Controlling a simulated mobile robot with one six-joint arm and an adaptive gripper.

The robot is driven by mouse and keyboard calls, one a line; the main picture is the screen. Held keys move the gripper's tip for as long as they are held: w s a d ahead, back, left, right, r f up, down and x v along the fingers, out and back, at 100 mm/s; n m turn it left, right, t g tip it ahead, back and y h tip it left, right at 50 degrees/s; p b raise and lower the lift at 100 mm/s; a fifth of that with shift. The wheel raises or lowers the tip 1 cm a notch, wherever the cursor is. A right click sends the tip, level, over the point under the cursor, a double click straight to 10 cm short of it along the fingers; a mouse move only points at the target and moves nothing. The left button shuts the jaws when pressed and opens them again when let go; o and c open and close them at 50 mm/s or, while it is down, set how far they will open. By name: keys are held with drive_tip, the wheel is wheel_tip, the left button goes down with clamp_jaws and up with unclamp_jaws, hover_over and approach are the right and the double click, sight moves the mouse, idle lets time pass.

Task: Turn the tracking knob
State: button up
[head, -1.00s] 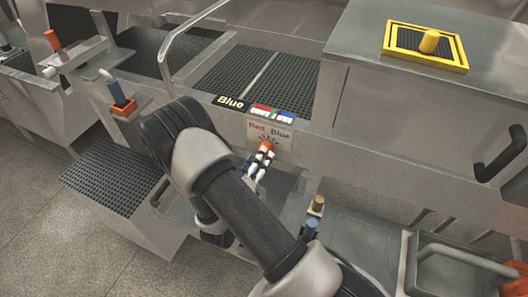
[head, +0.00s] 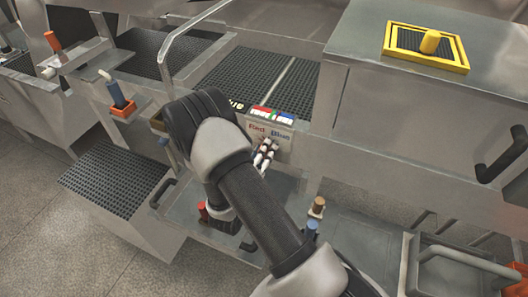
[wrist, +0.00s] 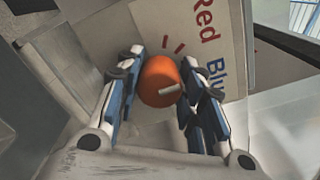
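The tracking knob (wrist: 160,82) is orange with a white pointer mark, seen in the wrist view. It sits between the two fingertips of my gripper (wrist: 162,75), which look closed against its sides. The pointer mark points right in the wrist view, towards the word Blue. A label plate (wrist: 205,35) reading Red and Blue, with tick marks, lies behind the knob. In the head view my gripper (head: 265,154) is just below the label plate (head: 270,132), and the knob is hidden there.
A dark display (head: 236,105) and a coloured strip (head: 272,115) sit above the label; my arm covers part of the display. A brown-topped knob (head: 318,206) and a blue one (head: 312,227) stand lower right.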

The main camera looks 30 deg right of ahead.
drive_tip(key=c, duration=0.5)
drive_tip(key=shift+m, duration=0.4)
drive_tip(key=shift+m+b, duration=0.8)
drive_tip(key=shift+m, duration=1.6)
